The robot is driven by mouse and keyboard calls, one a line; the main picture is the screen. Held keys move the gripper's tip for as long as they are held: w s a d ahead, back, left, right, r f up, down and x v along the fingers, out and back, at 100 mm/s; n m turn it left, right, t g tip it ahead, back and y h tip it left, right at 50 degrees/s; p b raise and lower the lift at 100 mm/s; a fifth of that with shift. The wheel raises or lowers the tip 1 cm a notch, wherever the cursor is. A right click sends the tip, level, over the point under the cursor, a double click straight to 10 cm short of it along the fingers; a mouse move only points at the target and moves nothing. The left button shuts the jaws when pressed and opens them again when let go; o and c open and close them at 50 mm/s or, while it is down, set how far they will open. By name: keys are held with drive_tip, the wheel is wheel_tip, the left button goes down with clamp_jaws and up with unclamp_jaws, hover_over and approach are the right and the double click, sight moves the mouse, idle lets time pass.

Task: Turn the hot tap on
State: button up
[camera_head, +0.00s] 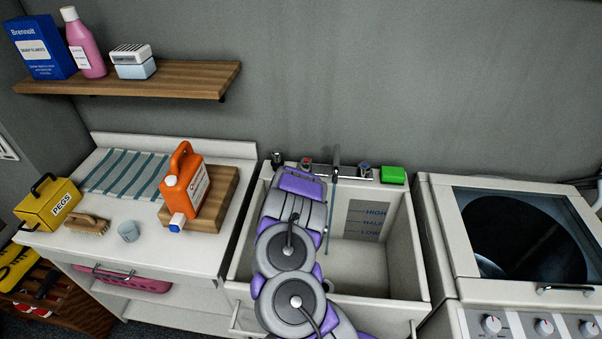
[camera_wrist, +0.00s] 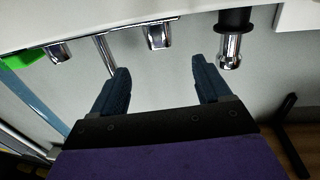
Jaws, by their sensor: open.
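The hot tap, with a red mark (camera_head: 306,163), is on the back rim of the white sink (camera_head: 408,245), left of the central spout (camera_head: 337,158). The cold tap, with a blue mark (camera_head: 364,168), is right of the spout. In the wrist view the order is reversed: the chrome hot tap (camera_wrist: 157,36) lies beyond the gap between my fingers, apart from them. My gripper (camera_wrist: 163,77) is open and empty, its two dark blue fingers spread. In the head view my purple wrist hides the fingers, just in front of the hot tap.
A black-collared chrome fitting (camera_wrist: 230,45) stands close beside the hot tap. A green block (camera_head: 393,175) sits on the rim at right. A thin bluish strip (camera_head: 328,220) hangs near the spout. An orange jug (camera_head: 186,182) stands on the left counter; a washing machine (camera_head: 520,245) is right.

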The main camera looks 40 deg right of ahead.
drive_tip(key=v, duration=0.5)
drive_tip(key=shift+s+a+p, duration=0.1)
drive_tip(key=shift+a+p, duration=0.15)
drive_tip(key=shift+p, duration=0.05)
drive_tip(key=shift+f, duration=0.1)
